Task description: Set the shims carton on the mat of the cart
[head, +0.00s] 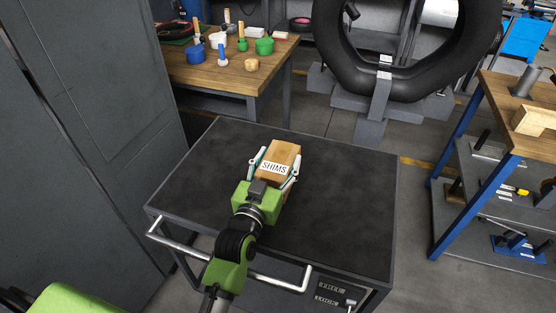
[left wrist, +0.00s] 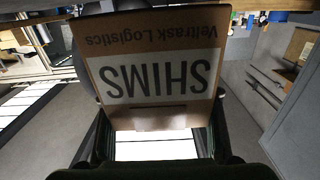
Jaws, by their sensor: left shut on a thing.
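The shims carton (head: 281,154) is a brown box with a white SHIMS label, over the middle of the cart's dark mat (head: 340,215) in the head view. My left gripper (head: 277,163) is shut on the carton, with one finger along each side. In the left wrist view the carton (left wrist: 155,70) fills the middle, its lettering upside down. I cannot tell whether the carton's underside touches the mat. My right gripper is not in view.
The mat around the carton is clear. The cart has a metal handle (head: 225,262) at its front. A wooden bench (head: 225,72) with cups and tools stands behind left, a large tyre (head: 385,95) behind, a blue-legged shelf unit (head: 450,205) right, and a grey cabinet (head: 95,110) left.

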